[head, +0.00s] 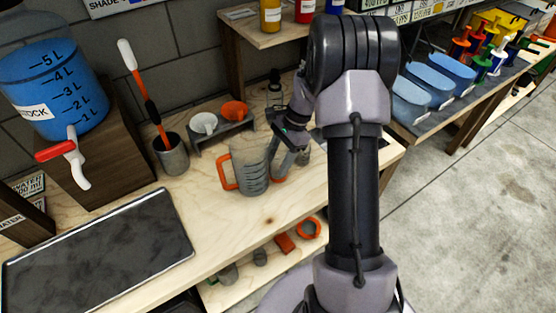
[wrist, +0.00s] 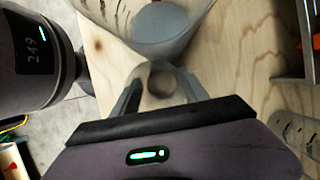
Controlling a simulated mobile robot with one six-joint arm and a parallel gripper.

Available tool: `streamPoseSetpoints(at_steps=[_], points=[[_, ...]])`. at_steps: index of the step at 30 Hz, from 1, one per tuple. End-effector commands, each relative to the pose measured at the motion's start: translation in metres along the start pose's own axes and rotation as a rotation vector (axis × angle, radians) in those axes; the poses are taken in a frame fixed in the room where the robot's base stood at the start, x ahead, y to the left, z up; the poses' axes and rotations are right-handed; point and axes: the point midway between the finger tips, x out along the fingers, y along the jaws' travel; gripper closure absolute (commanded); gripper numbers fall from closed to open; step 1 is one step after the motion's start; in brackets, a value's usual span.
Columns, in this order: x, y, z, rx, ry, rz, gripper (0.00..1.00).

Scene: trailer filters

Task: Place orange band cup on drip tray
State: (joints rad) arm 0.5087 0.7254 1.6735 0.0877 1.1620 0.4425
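A grey, clear-walled jug (head: 250,168) with an orange handle stands on the wooden bench in the head view. My gripper (head: 283,160) is low over the bench, just right of the jug. A small curved orange piece (head: 279,179) shows below it; it may be the orange band cup, mostly hidden. In the wrist view my gripper's fingertips (wrist: 162,80) are apart, with a pale round shape between them; whether they press on it is unclear. A clear vessel with a grey base (wrist: 160,25) is just beyond them. A dark rimmed tray (head: 100,255), likely the drip tray, lies empty at front left.
A stand (head: 222,130) with a white and an orange funnel is behind the jug. A grey pot (head: 171,155) holds an orange-handled tool. The blue tank (head: 55,85) and its tap stand at left. Bare bench (head: 215,215) lies between jug and tray.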

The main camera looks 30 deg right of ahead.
Motion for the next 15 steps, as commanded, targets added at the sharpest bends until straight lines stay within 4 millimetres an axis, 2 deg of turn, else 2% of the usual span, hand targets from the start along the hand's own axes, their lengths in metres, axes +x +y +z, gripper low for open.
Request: streamPoseSetpoints(at_steps=[1, 3, 11, 13, 15], points=[[0.000, 0.000, 0.000, 0.000, 0.000, 0.000, 0.38], [0.000, 0.000, 0.000, 0.000, 0.000, 0.000, 0.26], [0.000, 0.000, 0.000, 0.000, 0.000, 0.000, 0.26], [-0.004, 0.000, 0.002, 0.000, 0.000, 0.000, 0.26], [-0.018, 0.000, 0.003, 0.000, 0.000, -0.002, 0.26]])
